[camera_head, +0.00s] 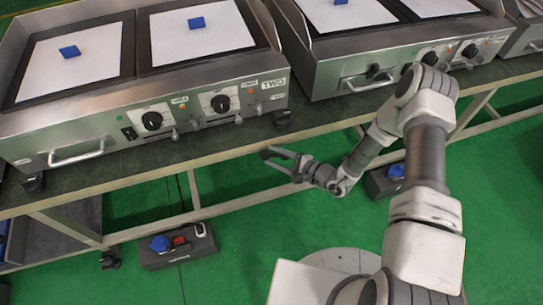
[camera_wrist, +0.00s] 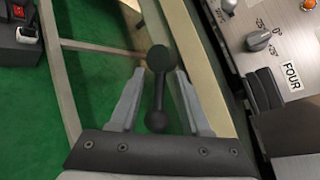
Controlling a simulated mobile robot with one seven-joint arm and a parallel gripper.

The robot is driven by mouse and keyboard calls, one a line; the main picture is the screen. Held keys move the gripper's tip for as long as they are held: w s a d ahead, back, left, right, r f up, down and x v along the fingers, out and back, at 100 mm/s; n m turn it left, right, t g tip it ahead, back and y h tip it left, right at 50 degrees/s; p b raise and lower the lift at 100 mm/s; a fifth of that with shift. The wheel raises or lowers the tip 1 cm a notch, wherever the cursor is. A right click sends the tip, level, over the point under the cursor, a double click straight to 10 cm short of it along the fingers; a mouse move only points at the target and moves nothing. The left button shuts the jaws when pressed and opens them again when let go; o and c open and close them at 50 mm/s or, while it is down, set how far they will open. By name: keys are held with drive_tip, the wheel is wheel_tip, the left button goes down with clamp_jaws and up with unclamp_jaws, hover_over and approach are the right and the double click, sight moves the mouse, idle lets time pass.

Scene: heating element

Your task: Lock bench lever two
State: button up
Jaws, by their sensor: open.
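My gripper (camera_head: 281,164) is just in front of the bench's front edge in the head view, near the right end of the unit labelled TWO (camera_head: 273,84). In the wrist view my gripper (camera_wrist: 160,72) is open, with one finger on each side of a dark lever (camera_wrist: 158,93). The lever has a ball at each end. Its far ball lies between and slightly beyond the fingertips. I cannot tell whether the fingers touch it. No number shows on the lever, and it is not clear in the head view.
The bench edge (camera_head: 160,172) runs along the units. A floor box (camera_head: 180,256) with a red switch stands below left. The green floor (camera_head: 260,240) is partly clear.

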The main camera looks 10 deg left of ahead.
drive_tip(key=shift+w+a+f, duration=0.15)
drive_tip(key=shift+w+a, duration=0.05)
drive_tip(key=shift+a, duration=0.45)
clamp_jaws()
idle(1.0)
